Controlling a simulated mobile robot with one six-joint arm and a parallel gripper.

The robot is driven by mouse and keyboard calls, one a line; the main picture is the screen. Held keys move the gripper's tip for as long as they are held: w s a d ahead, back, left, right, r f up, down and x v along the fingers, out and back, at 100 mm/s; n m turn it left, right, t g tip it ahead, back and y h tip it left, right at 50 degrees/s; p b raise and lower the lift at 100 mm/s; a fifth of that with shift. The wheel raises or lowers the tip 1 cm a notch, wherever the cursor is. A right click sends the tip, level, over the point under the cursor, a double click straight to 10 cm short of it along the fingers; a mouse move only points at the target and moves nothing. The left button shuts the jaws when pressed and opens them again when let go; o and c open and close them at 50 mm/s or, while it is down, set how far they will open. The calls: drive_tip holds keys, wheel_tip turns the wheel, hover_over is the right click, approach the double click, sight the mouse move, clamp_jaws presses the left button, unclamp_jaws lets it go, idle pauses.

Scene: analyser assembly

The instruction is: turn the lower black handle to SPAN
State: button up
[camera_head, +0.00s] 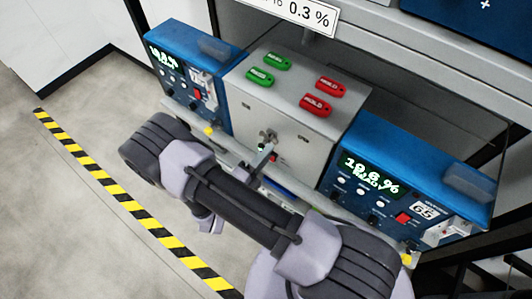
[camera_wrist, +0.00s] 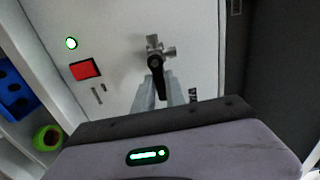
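The black handle (camera_wrist: 157,77) sits on a grey metal valve fitting (camera_wrist: 154,48) on the pale panel in the wrist view. It points down in the picture, toward my gripper (camera_wrist: 157,90). My two grey fingers lie on either side of the handle, very close to it. I cannot tell whether they press on it. In the head view the valve (camera_head: 268,136) shows small on the front of the grey box, and my gripper (camera_head: 264,153) is just below it, partly hidden by my arm. The SPAN marking is not readable.
The grey box (camera_head: 250,110) carries green and red tags on top. Blue analysers stand at its left (camera_head: 190,75) and right (camera_head: 415,180). Yellow-black tape (camera_head: 120,195) marks the floor.

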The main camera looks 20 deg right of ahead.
drive_tip(key=o, duration=0.4)
drive_tip(key=shift+c, duration=0.2)
drive_tip(key=v, duration=1.7)
drive_tip(key=shift+a, duration=0.15)
drive_tip(key=shift+s+r, duration=0.1)
